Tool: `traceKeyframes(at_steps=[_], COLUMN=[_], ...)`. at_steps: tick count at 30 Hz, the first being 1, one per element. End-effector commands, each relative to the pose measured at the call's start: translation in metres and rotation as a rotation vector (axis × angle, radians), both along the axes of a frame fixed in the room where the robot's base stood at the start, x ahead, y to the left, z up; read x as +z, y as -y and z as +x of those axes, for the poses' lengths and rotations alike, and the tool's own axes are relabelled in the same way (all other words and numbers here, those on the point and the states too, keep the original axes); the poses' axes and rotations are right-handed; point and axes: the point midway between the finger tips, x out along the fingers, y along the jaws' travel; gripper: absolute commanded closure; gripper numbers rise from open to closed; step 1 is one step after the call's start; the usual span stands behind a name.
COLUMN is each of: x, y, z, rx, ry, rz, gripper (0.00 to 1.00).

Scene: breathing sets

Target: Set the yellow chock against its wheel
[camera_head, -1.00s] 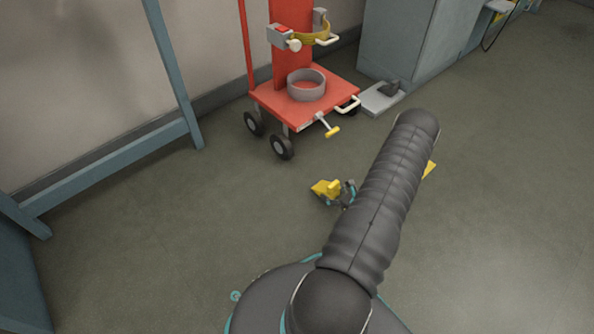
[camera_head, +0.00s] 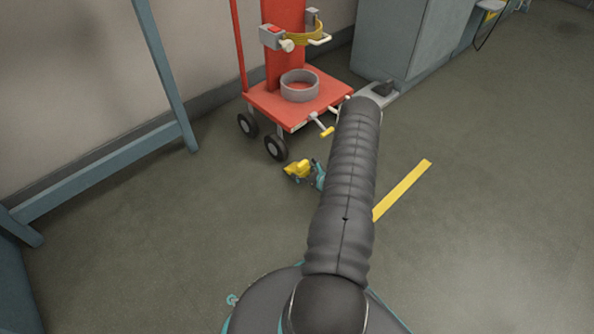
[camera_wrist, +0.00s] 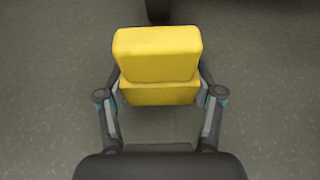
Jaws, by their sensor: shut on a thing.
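The yellow chock (camera_head: 297,169) is held in my gripper (camera_head: 316,174), close to the front wheel (camera_head: 276,147) of the red cart (camera_head: 292,100). The wheel is black with a grey hub. In the wrist view the chock (camera_wrist: 158,58) sits between the two fingers of my gripper (camera_wrist: 160,97), which are shut on its sides. My arm hides part of the gripper in the head view.
A second cart wheel (camera_head: 247,124) stands farther left. A blue frame (camera_head: 167,80) is at left and a grey cabinet (camera_head: 400,45) behind. A yellow floor stripe (camera_head: 403,188) lies at right. The nearby floor is clear.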

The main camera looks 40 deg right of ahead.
Motion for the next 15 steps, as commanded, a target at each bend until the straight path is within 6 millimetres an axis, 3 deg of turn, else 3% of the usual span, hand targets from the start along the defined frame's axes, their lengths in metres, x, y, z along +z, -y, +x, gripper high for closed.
traceKeyframes(at_steps=[7, 9, 15], x=[-0.001, -0.013, -0.014], y=[-0.003, -0.002, -0.002], z=[0.037, 0.033, 0.033], rx=[0.003, -0.001, 0.001], ry=[0.003, 0.001, 0.002], rz=[-0.003, -0.001, -0.002], gripper=[0.82, 0.82, 0.82])
